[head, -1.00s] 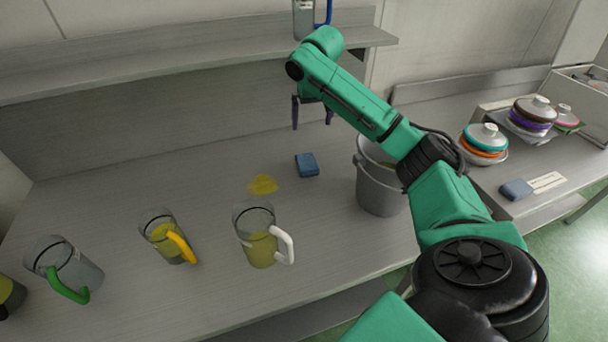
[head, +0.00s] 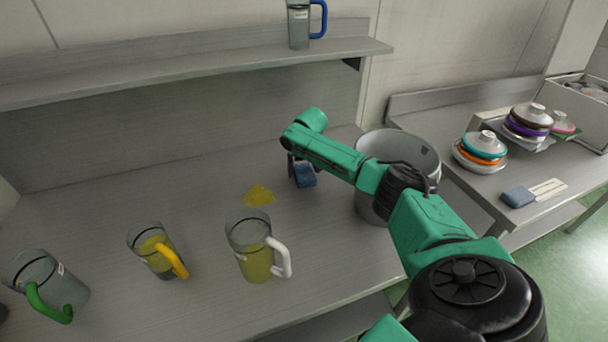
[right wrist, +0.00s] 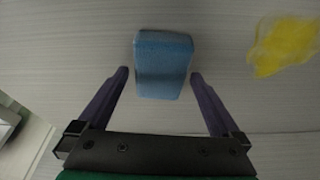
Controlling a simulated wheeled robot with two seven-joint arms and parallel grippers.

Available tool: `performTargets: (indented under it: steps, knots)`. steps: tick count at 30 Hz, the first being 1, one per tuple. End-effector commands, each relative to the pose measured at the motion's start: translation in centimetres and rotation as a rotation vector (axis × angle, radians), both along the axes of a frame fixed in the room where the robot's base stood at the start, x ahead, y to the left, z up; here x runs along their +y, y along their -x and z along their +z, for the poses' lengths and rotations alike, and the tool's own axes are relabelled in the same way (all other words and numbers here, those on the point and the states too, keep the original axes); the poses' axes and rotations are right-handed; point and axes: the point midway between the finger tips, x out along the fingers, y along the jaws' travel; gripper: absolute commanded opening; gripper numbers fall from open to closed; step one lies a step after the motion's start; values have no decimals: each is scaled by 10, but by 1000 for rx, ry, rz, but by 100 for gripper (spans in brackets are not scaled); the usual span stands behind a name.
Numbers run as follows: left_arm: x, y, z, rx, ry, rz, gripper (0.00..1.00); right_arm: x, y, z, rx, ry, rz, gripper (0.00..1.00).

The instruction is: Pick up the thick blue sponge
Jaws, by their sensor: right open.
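The thick blue sponge (head: 304,178) lies on the grey table, right of the yellow spill. In the right wrist view the sponge (right wrist: 163,65) sits between and slightly beyond my fingertips, with a gap on each side. My right gripper (right wrist: 159,75) is open, pointing down over the sponge, and holds nothing. In the head view the right gripper (head: 300,167) is partly hidden by its own arm, and so is part of the sponge. My left gripper is not in view.
A yellow spill (head: 258,195) lies left of the sponge. A grey bucket (head: 368,205) stands close on the right. Jugs with white (head: 280,258), yellow (head: 172,260) and green (head: 48,305) handles stand in front. Another sponge (head: 517,197) lies on the right bench. A shelf (head: 200,75) runs above.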

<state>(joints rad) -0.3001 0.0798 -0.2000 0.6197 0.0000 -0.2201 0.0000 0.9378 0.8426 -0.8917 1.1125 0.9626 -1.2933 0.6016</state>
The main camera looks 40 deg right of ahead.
Motion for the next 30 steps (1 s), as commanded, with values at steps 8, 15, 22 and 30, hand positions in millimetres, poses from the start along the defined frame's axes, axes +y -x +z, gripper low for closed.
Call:
performTargets:
  steps: [8, 15, 22, 30]
  knots:
    - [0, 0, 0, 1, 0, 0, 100, 0, -1, -1, -1, 0, 0, 100]
    - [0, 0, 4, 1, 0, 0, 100, 0, -1, -3, -1, 0, 1, 100]
    - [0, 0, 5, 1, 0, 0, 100, 0, 0, -6, -1, 1, 1, 100]
    - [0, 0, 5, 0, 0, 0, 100, 0, 0, -6, -1, 1, 1, 54]
